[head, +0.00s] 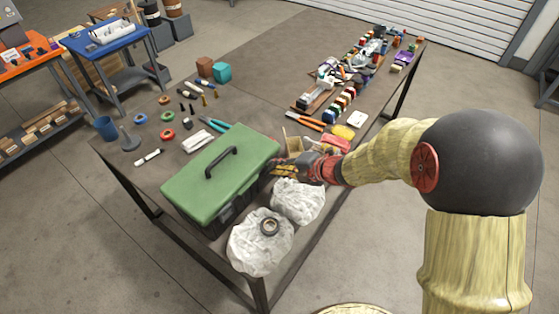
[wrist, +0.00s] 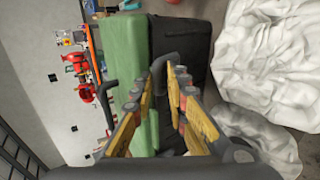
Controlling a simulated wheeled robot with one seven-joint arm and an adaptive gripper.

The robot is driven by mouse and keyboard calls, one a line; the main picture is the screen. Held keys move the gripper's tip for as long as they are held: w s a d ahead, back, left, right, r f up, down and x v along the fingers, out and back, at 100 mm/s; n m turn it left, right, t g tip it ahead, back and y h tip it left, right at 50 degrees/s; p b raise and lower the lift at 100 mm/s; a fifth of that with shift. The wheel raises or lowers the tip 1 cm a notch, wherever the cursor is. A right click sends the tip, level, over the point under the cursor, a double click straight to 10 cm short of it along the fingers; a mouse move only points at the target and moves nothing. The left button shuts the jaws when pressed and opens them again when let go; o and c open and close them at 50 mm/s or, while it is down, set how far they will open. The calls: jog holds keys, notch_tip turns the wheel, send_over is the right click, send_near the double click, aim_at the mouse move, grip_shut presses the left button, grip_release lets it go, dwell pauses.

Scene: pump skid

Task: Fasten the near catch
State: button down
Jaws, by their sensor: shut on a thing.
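A toolbox with a green lid (head: 220,165) and a black body (head: 228,212) stands on the dark table, its lid down. In the wrist view the lid (wrist: 125,40) is left of the black body (wrist: 185,45). My gripper (head: 277,168) is at the toolbox's right-hand long side. In the wrist view its yellow fingers (wrist: 173,82) are close together on a dark piece, apparently the near catch (wrist: 172,60), at the box front. The fingers hide much of the catch, so I cannot tell its exact position. The other catch is not clearly visible.
Pliers (head: 215,124), a red box (head: 335,143) and several small parts lie around. The table's front edge is close.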

jog(key=shift+w+a+r+h+p, duration=0.2)
jog(key=shift+h+p, duration=0.1)
jog(key=shift+p, duration=0.4)
jog(key=c, duration=1.9)
grip_release()
jog(key=shift+f, duration=0.1)
jog(key=v, duration=0.8)
jog(key=shift+w, duration=0.1)
